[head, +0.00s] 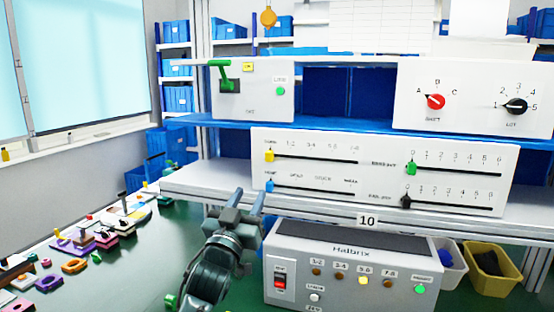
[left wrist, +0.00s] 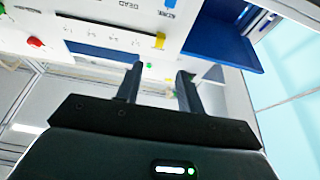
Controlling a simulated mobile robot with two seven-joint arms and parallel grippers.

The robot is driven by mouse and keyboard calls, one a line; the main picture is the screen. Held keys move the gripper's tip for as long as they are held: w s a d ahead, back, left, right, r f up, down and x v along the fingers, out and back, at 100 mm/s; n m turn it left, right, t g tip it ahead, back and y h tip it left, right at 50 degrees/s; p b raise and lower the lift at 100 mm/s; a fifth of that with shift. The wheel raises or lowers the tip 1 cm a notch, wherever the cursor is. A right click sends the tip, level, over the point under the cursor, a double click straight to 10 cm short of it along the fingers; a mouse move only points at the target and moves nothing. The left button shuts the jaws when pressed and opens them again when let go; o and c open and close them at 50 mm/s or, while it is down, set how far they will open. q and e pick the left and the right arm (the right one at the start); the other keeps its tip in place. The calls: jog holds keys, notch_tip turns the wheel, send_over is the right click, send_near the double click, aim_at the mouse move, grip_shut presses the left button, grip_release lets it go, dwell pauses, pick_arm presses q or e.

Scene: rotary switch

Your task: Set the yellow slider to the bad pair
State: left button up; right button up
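The yellow slider (head: 269,155) sits at the far left end of the upper-left slot on the white slider panel (head: 380,148). Small pair labels run to its right above the slot. It also shows in the left wrist view (left wrist: 160,41), beyond the fingertips. On the Halbrix box (head: 345,262) below, the lamp under 5-6 (head: 363,281) glows yellow; the other pair lamps look dull brown. My left gripper (head: 249,198) is open and empty, below and left of the yellow slider, apart from it. Its fingers are spread in the wrist view (left wrist: 160,83). My right gripper is not in view.
The blue slider (head: 270,185) sits just below the yellow one. Green (head: 411,168) and black (head: 405,201) sliders are on the right half. The shelf edge (head: 215,188) projects beneath the panel. A panel with a green lever (head: 226,72) stands above.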

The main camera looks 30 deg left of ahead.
aim_at(268, 157)
pick_arm(q)
jog(key=p+x, duration=0.3)
jog(key=x, duration=1)
jog(key=shift+s+r, duration=0.1)
grip_shut()
